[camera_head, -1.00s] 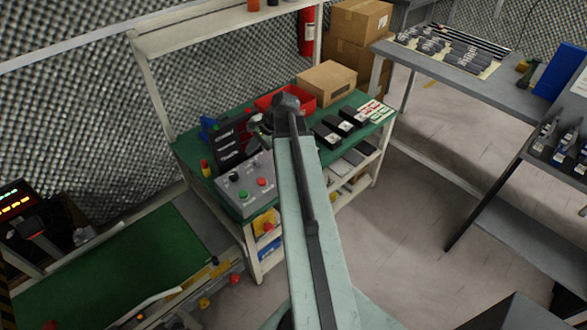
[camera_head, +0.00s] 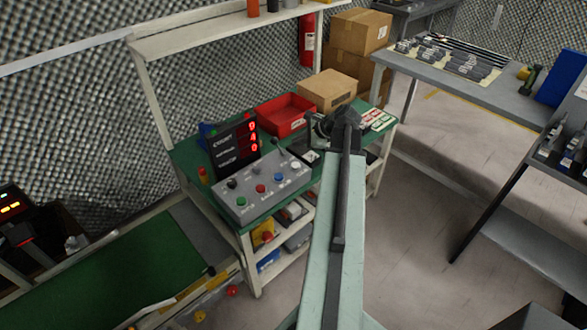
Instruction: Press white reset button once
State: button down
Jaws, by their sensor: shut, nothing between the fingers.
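The white button (camera_head: 296,165) is at the right end of the front row on a grey control box (camera_head: 228,207), on the green bench top. To its left in that row are a blue button (camera_head: 279,177), a red button (camera_head: 260,188) and a green button (camera_head: 241,202). My gripper (camera_head: 313,138) is shut and empty, up and right of the white button in the picture and apart from it. My arm partly hides its details. A black display (camera_head: 225,150) behind the box shows red digits 9, 4, 0.
A red bin (camera_head: 285,115) and a cardboard box (camera_head: 327,90) stand behind on the bench. A thin dark rod (camera_head: 280,150) rises near the box's back. A bench upright (camera_head: 160,105) stands left. Open floor (camera_head: 420,240) lies right.

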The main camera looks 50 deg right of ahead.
aim_at(298, 166)
notch_tip(298, 166, down, 8)
jog(key=b, duration=0.7)
dwell(1.5)
jog(key=shift+f+b, duration=0.4)
jog(key=shift+b, duration=0.15)
jog(key=shift+f+b, duration=0.5)
dwell(0.4)
jog(key=shift+r, duration=0.1)
jog(key=shift+r+p, duration=0.85)
jog(key=shift+p, duration=0.1)
notch_tip(298, 166, up, 5)
jog(key=p, duration=0.5)
jog(key=shift+r, duration=0.1)
